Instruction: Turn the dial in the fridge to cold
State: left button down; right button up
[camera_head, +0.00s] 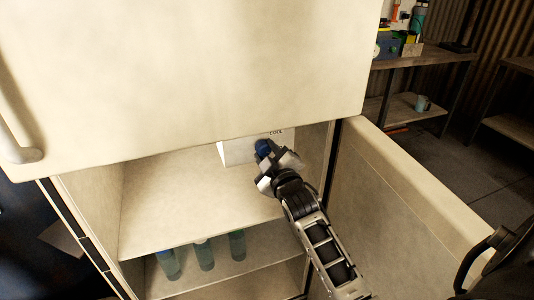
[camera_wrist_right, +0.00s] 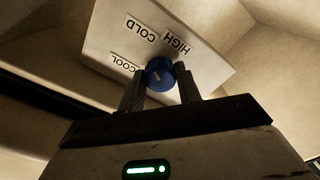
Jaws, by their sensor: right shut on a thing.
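The blue dial (camera_wrist_right: 160,74) sits on a white panel (camera_wrist_right: 97,42) inside the fridge; it also shows in the head view (camera_head: 263,148). In the right wrist view the panel has labels COOL (camera_wrist_right: 126,64), COLD (camera_wrist_right: 138,28) and HIGH (camera_wrist_right: 177,42), seen upside down. A pale mark shows on the dial's face, but I cannot tell clearly which label it points to. My right gripper (camera_wrist_right: 160,88) is shut on the dial, one finger on each side. In the head view my right gripper (camera_head: 267,160) hides part of the panel (camera_head: 235,152). My left gripper is not in view.
The lower fridge door (camera_head: 400,190) stands open at the right. The closed upper door (camera_head: 190,80) hangs above the opening. Several bottles (camera_head: 204,254) stand on the lower shelf; the upper shelf (camera_head: 180,205) is clear. A workbench (camera_head: 425,60) stands at the back right.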

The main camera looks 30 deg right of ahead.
jog(key=shift+f, duration=0.1)
jog(key=o, duration=1)
jog(key=shift+c, duration=0.2)
jog(key=shift+s, duration=0.1)
pick_arm(q)
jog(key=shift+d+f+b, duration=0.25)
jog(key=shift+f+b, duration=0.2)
jog(key=shift+b, duration=0.6)
pick_arm(e)
jog(key=v, duration=1.6)
